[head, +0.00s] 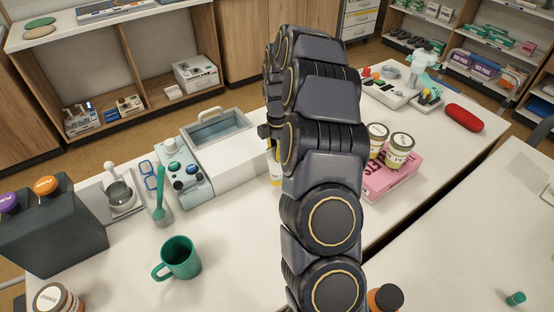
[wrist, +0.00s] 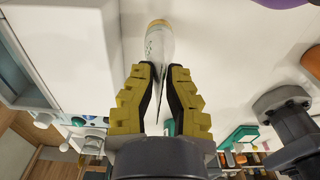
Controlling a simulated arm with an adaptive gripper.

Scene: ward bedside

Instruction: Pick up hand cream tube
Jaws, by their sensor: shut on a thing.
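The hand cream tube (wrist: 158,45) is white with faint green marks and a yellowish end. In the wrist view it points up and away from my gripper (wrist: 161,72). The yellow, ridged fingers are shut on its near end, one on each side. In the head view my arm hides most of the gripper and tube. A small white and yellow piece (head: 275,172) shows at the arm's left edge, probably the tube. I cannot tell whether the tube touches the table.
A white bin (head: 228,150) and a device with knobs (head: 182,172) stand left of my arm. A green mug (head: 178,258) stands nearer. To the right, two jars (head: 399,150) stand on a pink box (head: 392,180). The table (head: 235,240) is clear between mug and arm.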

